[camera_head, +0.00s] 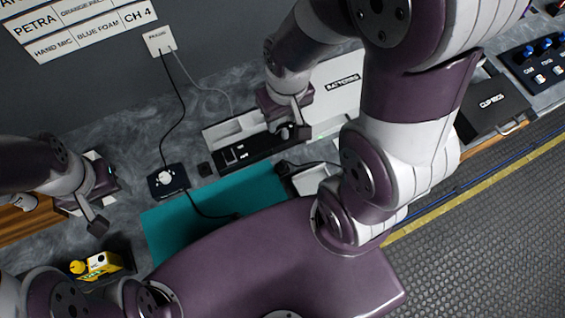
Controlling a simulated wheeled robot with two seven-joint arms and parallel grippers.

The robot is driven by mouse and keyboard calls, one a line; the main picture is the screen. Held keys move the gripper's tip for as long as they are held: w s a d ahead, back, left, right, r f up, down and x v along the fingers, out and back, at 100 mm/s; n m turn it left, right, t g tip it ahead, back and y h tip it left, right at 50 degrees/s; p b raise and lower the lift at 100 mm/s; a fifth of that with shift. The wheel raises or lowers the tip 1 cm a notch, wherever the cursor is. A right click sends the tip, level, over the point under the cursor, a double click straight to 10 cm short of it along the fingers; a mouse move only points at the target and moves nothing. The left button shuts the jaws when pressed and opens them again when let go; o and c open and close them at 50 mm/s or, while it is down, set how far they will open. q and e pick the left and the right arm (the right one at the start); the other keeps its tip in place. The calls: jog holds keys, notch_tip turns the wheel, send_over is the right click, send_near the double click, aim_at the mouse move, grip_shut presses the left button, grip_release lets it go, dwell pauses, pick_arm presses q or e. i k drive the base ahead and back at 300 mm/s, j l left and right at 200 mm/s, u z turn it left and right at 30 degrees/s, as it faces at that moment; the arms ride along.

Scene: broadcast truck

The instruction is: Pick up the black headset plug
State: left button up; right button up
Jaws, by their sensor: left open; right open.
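A black cable (194,205) runs from a small black box with a white knob (166,180) onto the teal mat (165,222). Its far end, on the mat near my body, is a small dark shape, and I cannot tell for sure whether it is the black headset plug. My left gripper (98,222) is open and empty over the counter, left of the mat. My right gripper (291,131) is open above the long black-and-white tray (235,153), behind the mat. Neither gripper touches the cable.
A white case labelled BATTERIES (340,84) and a black CLIP MICS case (490,105) stand to the right. A yellow object (98,264) lies at lower left. Two cables hang from a wall plate (159,41).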

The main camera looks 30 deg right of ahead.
aim_at(281, 165)
jog(key=j+z, duration=0.1)
jog(key=z, duration=0.35)
jog(key=k+z, duration=0.1)
jog(key=z, duration=0.3)
jog(key=j+z, duration=0.1)
jog(key=z, duration=0.35)
jog(key=k+z, duration=0.15)
jog(key=z, duration=0.3)
jog(key=k, duration=0.1)
